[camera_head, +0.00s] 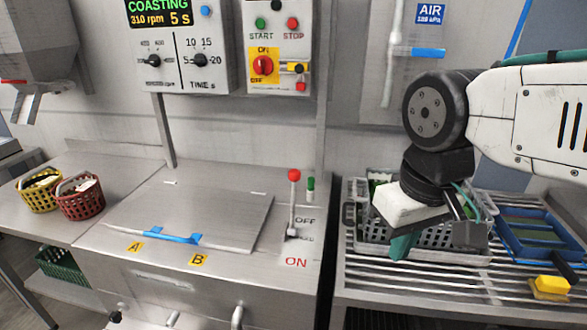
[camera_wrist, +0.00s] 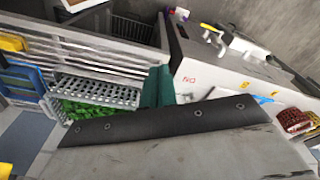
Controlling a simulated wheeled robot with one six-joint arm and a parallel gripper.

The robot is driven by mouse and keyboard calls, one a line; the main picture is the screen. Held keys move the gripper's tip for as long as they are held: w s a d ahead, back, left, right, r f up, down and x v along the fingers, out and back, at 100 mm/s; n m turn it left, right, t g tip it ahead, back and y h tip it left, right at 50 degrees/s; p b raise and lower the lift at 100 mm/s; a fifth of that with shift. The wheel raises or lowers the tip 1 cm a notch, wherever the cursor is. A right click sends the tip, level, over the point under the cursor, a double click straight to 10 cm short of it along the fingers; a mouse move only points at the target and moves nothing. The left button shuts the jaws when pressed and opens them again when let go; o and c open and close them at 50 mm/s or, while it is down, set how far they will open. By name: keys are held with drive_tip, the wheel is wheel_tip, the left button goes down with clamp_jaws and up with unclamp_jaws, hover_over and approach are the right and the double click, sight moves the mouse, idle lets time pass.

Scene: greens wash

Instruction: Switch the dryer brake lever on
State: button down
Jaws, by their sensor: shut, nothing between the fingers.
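The dryer brake lever (camera_head: 293,203) is a metal rod with a red knob on the right side of the steel dryer top (camera_head: 215,215). It stands upright, beside the black OFF label; the red ON label (camera_head: 296,263) is nearer the front. My gripper (camera_head: 403,246), with teal fingers, is shut and empty, right of the lever and apart from it, over the slatted rack. In the wrist view the teal fingers (camera_wrist: 157,88) point toward the dryer's corner, with the red label (camera_wrist: 189,79) just beyond. I cannot make out the lever clearly there.
A grey crate (camera_head: 372,246) with greens stands under my arm on the slatted rack (camera_head: 400,285). A blue tray (camera_head: 540,232) and yellow block (camera_head: 552,285) lie right. A green-topped post (camera_head: 310,187) stands close behind the lever. The panel (camera_head: 158,12) reads COASTING, 310 rpm, 5 s.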

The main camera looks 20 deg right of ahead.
drive_tip(key=w+a+r, duration=0.1)
drive_tip(key=w, duration=4.2)
drive_tip(key=shift+a+r+m+t+y, duration=0.35)
drive_tip(key=shift+m+t+y, duration=0.05)
wheel_tip(320, 180, down, 9)
drive_tip(key=s, duration=0.2)
drive_tip(key=shift+s+a, duration=0.2)
drive_tip(key=shift+a, duration=0.2)
